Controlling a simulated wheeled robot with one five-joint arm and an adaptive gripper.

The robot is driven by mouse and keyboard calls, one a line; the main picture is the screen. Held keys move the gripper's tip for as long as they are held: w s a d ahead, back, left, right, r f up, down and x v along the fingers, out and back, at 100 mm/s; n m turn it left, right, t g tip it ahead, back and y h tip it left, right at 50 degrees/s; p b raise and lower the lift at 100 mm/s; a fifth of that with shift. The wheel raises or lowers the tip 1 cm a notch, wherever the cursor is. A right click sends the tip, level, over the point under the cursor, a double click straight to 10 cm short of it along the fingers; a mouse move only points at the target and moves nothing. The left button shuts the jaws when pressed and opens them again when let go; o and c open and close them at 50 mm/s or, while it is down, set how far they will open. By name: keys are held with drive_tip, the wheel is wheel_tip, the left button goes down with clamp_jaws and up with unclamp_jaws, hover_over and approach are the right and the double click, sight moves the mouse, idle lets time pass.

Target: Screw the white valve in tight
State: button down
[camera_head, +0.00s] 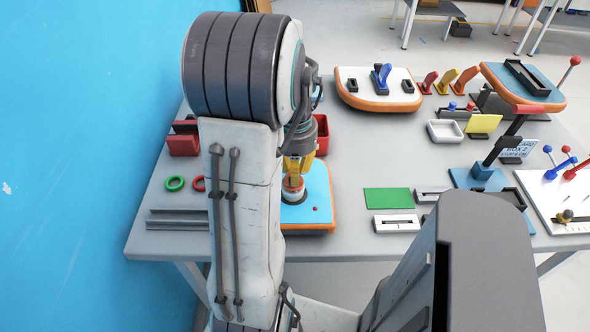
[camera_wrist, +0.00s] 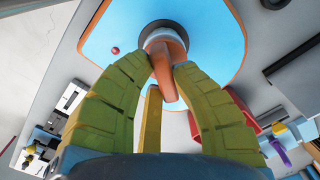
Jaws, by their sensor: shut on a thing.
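The valve (camera_head: 293,196) stands on a small blue inflatable board (camera_head: 318,183) with an orange rim, at the near middle of the table. In the wrist view the valve shows an orange-brown upper part (camera_wrist: 166,52) rising from a pale and dark ring at its base. My gripper (camera_wrist: 163,72) has yellow-green fingers closed around the orange-brown part from several sides. In the head view the gripper (camera_head: 295,175) comes down over the valve, and my arm hides part of the board. How deep the valve sits cannot be told.
Green and red rings (camera_head: 175,183) and a grey rail (camera_head: 178,220) lie left of the board. A red container (camera_head: 322,135) stands just behind. A green pad (camera_head: 387,198) and white box (camera_head: 396,223) lie right. Another board (camera_head: 380,100) is farther back. A blue wall borders the left.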

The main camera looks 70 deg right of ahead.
drive_tip(key=shift+a+m, duration=0.1)
drive_tip(key=shift+m, duration=1.7)
drive_tip(key=m, duration=0.2)
drive_tip(key=shift+m, duration=0.4)
drive_tip(key=shift+a+m, duration=0.1)
drive_tip(key=shift+m, duration=0.2)
drive_tip(key=shift+w, duration=0.1)
drive_tip(key=shift+m, duration=1.7)
